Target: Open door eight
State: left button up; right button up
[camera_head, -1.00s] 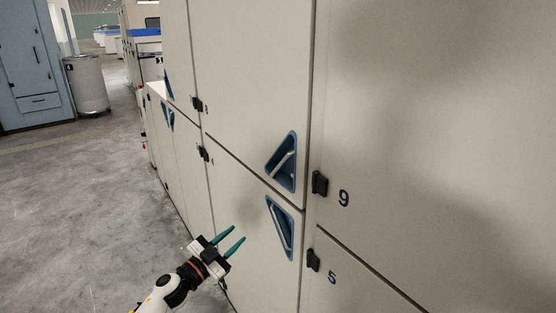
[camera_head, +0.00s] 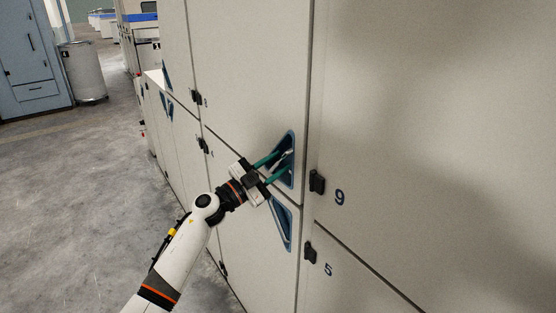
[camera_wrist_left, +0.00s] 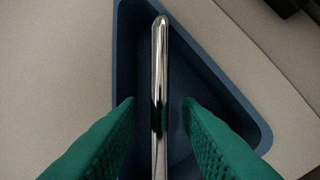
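The upper pale door (camera_head: 250,75) left of the door marked 9 has a small number at its left edge that looks like 8 but is hard to read. Its blue triangular recess (camera_head: 289,142) with a metal bar handle is at its lower right corner. The door looks shut. My left gripper (camera_head: 281,161) reaches into this recess with its green fingers. In the left wrist view the shiny bar (camera_wrist_left: 160,55) runs between the two open fingers, with a gap on both sides. My right gripper is not in view.
Door 9 (camera_head: 430,110) and door 5 (camera_head: 350,285) are at the right, with black hinges. Open floor (camera_head: 90,200) lies left; a grey bin (camera_head: 84,72) and blue cabinet (camera_head: 32,60) stand beyond.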

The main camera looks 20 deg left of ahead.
pick_arm(q)
jog(key=shift+w+d+r, duration=0.1)
jog(key=shift+w+d, duration=0.2)
jog(key=shift+w, duration=0.15)
grip_shut()
jog(key=shift+s+a, duration=0.1)
